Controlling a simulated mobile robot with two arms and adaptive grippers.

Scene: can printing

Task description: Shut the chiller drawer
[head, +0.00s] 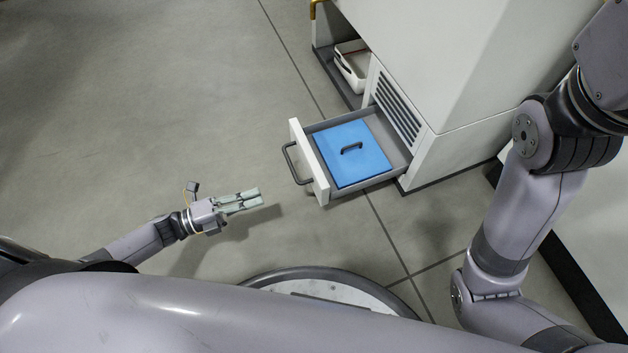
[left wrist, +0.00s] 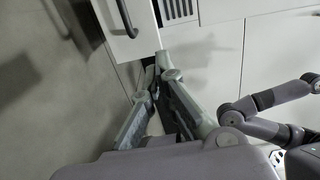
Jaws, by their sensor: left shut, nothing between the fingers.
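The chiller drawer (head: 318,182) is pulled open from the base of a white cabinet, with a white front and a dark bar handle (head: 292,163). A blue lidded box (head: 345,165) with a dark grip lies inside it. My left gripper (head: 259,197) is shut and empty, to the left of and apart from the drawer front. In the left wrist view the drawer front (left wrist: 138,40) and handle (left wrist: 125,18) show beyond the left fingertips (left wrist: 160,65). My right gripper is out of view; only my right arm shows at the right.
The white cabinet (head: 450,60) has a vent grille (head: 396,108) above the drawer. A white tray (head: 352,62) sits in a low opening farther back. The grey floor (head: 150,90) left of the drawer is clear.

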